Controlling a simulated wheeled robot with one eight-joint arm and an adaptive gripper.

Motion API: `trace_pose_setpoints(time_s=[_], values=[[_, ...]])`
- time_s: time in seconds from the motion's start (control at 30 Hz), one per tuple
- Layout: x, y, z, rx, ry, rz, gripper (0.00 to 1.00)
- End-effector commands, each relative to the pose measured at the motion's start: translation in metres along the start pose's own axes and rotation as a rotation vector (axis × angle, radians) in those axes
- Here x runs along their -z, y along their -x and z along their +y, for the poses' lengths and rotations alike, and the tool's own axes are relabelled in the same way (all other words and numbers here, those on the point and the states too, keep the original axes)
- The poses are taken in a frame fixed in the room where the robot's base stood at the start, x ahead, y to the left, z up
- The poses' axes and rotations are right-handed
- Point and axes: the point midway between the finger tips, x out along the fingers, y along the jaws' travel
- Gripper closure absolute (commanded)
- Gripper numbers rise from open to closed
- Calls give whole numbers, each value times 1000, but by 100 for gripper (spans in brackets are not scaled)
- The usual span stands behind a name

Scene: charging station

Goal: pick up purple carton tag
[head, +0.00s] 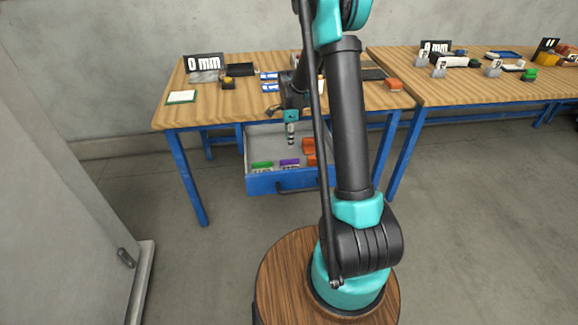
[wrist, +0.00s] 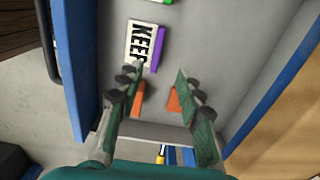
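The purple carton tag (head: 289,162) lies in the open drawer (head: 283,182) under the left table, close to the drawer's front wall. In the wrist view the purple tag (wrist: 159,48) shows a white face with black letters reading "KEEP". My gripper (head: 291,141) points down over the drawer. In the wrist view my gripper (wrist: 160,68) has its two fingers spread apart with nothing between them. The tag lies just beyond the fingertips, nearer the left finger, and appears apart from them.
A green tag (head: 262,165) lies left of the purple one. Orange blocks (head: 309,146) sit at the drawer's right side, and show between and below the fingers in the wrist view (wrist: 138,98). The drawer's blue walls (wrist: 76,70) flank the space. The wooden tabletop (head: 215,108) overhangs the drawer's back.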

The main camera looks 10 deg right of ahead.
Motion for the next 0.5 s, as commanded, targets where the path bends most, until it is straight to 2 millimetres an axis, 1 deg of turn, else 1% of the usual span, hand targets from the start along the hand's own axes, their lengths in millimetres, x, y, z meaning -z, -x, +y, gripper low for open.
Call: trace_pose_setpoints(time_s=[0.03, 0.2, 0.3, 0.5], values=[[0, -11, 0, 0, 0, 0, 64], [0, -40, 0, 0, 1, 0, 64], [0, -49, 0, 0, 1, 0, 64], [0, -61, 1, 0, 1, 0, 64]])
